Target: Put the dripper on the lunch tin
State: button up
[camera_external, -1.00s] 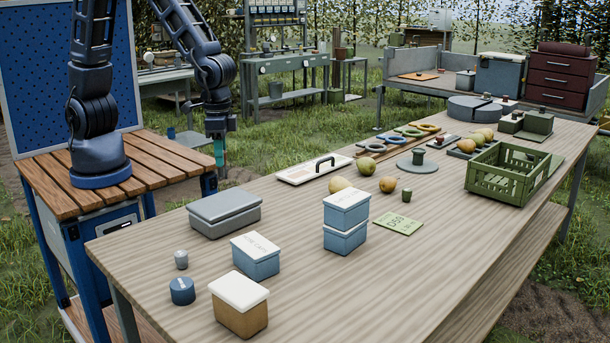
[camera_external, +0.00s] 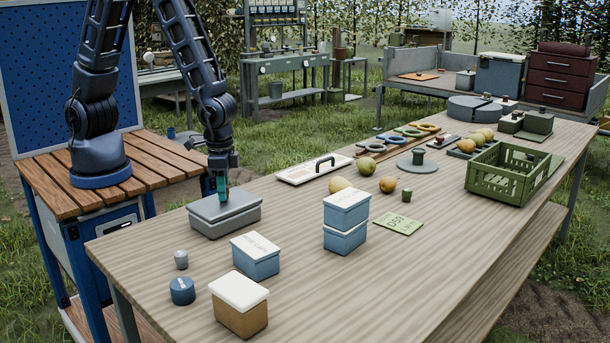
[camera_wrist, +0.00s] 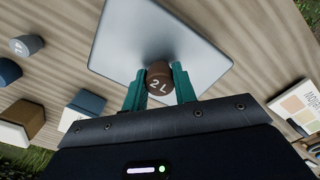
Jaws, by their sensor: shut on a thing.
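My gripper (camera_external: 221,189) is shut on a small brown round piece marked "2 L", which I take as the dripper (camera_wrist: 159,82). In the wrist view the dripper sits between the two teal fingers. In the external view it is hardly visible between them. The grey lidded box, which I take as the lunch tin (camera_external: 226,215), stands on the near left of the long table. Its flat lid (camera_wrist: 160,32) lies beneath the fingers in the wrist view. The fingers are at or just above the lid; I cannot tell whether the dripper touches it.
A grey cap (camera_external: 181,260) and a blue cap (camera_external: 182,291) stand nearby, with a white-lidded blue box (camera_external: 255,262) and a brown box (camera_external: 239,315). Stacked blue boxes (camera_external: 345,238) stand to the right.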

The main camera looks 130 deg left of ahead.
jog(key=shift+f, duration=0.15)
jog(key=o, duration=0.9)
jog(key=shift+o, duration=0.2)
notch_tip(320, 180, up, 11)
jog(key=s+d+r+m+t, duration=0.1)
jog(key=s+d+r, duration=0.15)
jog(key=r, duration=0.25)
jog(key=s+d+r+m, duration=0.2)
jog(key=d+r, duration=0.2)
jog(key=r, duration=0.1)
jog(key=s+d+r+m+t, duration=0.1)
jog(key=s+d+r, duration=0.15)
jog(key=r, duration=0.25)
jog(key=s+d+r+m+t, duration=0.2)
jog(key=s+d+r+m, duration=0.3)
jog(key=s, duration=0.8)
jog(key=shift+d+r+t, duration=0.3)
jog(key=shift+d+r, duration=1.15)
jog(key=shift+d, duration=0.05)
